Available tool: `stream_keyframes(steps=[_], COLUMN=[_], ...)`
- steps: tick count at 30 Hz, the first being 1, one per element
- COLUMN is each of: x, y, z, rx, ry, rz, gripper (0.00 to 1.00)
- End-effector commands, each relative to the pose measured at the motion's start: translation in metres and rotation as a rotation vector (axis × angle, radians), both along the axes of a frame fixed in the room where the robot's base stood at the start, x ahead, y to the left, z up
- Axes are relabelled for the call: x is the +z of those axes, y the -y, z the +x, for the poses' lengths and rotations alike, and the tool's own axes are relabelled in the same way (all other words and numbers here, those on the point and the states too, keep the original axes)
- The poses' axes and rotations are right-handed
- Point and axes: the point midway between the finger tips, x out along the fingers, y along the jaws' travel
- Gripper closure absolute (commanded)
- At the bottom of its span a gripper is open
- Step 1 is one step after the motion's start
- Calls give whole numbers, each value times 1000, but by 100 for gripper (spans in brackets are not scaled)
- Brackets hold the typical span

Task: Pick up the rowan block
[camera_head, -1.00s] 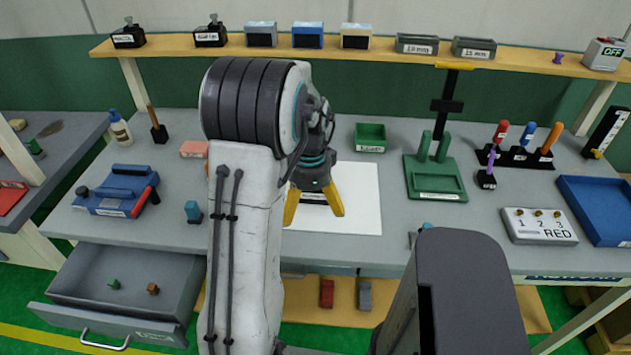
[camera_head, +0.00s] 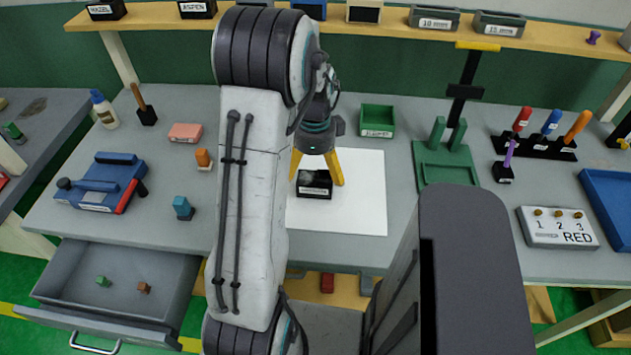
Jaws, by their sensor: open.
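My gripper (camera_head: 317,180) has its yellow fingers spread over a black block (camera_head: 314,192) on the white sheet (camera_head: 362,205). The block has a white label on its front, too small to read. The fingers appear at its left and right; whether they touch it I cannot tell. Black blocks labelled HAZEL (camera_head: 105,11) and ASPEN (camera_head: 197,9) sit on the shelf. I cannot read the word rowan on anything.
My arm covers the middle of the bench. A green tray (camera_head: 377,121) stands behind the sheet, and a green fixture (camera_head: 445,165) to its right. A blue tool (camera_head: 100,184), an orange piece (camera_head: 203,158) and a teal piece (camera_head: 183,207) are at left. The drawer (camera_head: 120,270) is open.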

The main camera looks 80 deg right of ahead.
Motion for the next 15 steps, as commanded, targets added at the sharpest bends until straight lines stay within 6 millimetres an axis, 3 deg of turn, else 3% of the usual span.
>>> stream_keyframes(steps=[9,15], x=[-37,-46], y=[-4,-3], z=[-1,-1], rx=[0,1], ry=[1,0], rz=[5,2], gripper=[0,0])
